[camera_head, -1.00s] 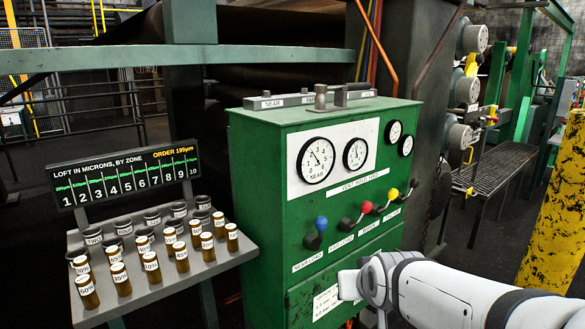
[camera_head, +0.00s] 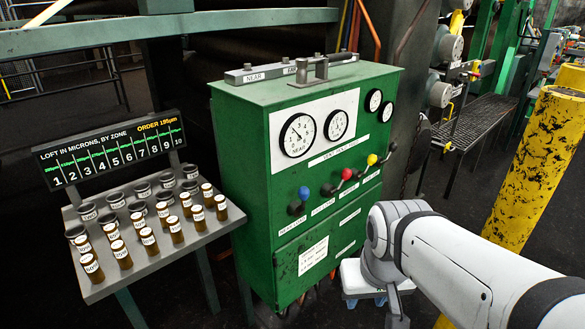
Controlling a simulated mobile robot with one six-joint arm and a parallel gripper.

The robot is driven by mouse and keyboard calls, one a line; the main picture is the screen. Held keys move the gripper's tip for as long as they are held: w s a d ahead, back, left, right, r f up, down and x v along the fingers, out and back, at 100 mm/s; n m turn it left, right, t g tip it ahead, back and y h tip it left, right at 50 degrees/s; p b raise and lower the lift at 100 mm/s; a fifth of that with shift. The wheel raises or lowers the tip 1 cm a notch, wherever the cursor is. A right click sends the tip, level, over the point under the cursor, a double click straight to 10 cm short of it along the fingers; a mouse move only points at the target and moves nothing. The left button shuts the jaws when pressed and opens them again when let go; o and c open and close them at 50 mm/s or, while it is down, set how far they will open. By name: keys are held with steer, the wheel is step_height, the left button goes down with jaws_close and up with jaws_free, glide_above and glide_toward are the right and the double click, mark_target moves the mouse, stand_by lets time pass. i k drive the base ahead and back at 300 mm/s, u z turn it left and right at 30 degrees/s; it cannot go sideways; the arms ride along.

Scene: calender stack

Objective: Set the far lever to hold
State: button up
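The green control cabinet (camera_head: 240,160) stands in the middle, with a row of levers on its sloping right-hand face. The levers have a blue knob (camera_head: 304,192), a red knob (camera_head: 346,174), a yellow knob (camera_head: 372,159) and a dark knob (camera_head: 391,147). The label under the red one appears to read FAR LOAD; the other small labels are hard to read. All the knobs point up, the red and yellow ones also rightward. My gripper (camera_head: 366,282) is below and right of the levers, apart from them. My wrist hides part of it, and its fingers are unclear.
Two larger dials (camera_head: 298,135) and smaller ones sit above the levers. A metal handle (camera_head: 322,68) is on the cabinet top. A shelf of labelled pots (camera_head: 150,265) stands left, below a zone display (camera_head: 110,150). A yellow post (camera_head: 535,165) stands at right.

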mark_target(346, 173)
steer(key=k, duration=0.35)
steer(key=z, duration=0.85)
steer(key=i, duration=0.7)
steer(key=z, duration=0.15)
